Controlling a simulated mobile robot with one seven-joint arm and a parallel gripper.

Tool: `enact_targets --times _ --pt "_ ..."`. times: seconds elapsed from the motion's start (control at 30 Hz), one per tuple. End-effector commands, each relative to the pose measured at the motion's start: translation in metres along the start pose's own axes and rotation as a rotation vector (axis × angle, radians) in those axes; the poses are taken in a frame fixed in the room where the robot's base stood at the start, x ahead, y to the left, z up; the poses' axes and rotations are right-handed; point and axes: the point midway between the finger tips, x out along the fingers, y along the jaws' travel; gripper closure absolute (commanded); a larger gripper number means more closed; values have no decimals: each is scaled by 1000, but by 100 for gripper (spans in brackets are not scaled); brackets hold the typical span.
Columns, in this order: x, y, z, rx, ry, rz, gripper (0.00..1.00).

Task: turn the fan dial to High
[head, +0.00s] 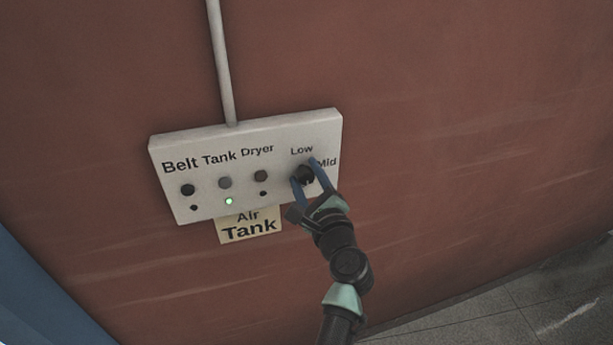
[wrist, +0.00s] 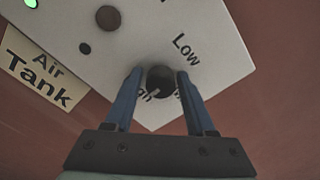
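The fan dial (head: 305,174) is a dark round knob at the right end of a white control panel (head: 325,127). "Low" is printed above it and "Mid" to its upper right; I cannot read a "High" label. In the wrist view the dial (wrist: 160,80) sits between the two blue fingers of my gripper (wrist: 160,75). The fingers straddle it, with what looks like a narrow gap on each side. A small light mark shows at the dial's lower edge; its setting is unclear. The head view also shows my gripper (head: 308,176) at the dial.
Left on the panel are "Belt", "Tank" and "Dryer" buttons with small lamps below; the Tank lamp (head: 228,201) glows green. An "Air Tank" sign (head: 249,226) hangs under the panel. A conduit (head: 222,65) runs up the red wall. Wall to the right is clear.

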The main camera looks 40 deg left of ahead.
Motion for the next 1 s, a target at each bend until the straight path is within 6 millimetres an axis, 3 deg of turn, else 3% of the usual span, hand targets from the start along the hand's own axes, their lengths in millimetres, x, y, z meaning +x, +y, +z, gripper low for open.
enact_targets --times 0.07,0.47,0.63,1.0 --pt "0 0 0 -1 0 0 29" --pt "-6 0 0 -3 0 -1 29" --pt "-28 1 -1 -3 1 -2 29" --pt "-101 2 -3 -2 2 -2 29"
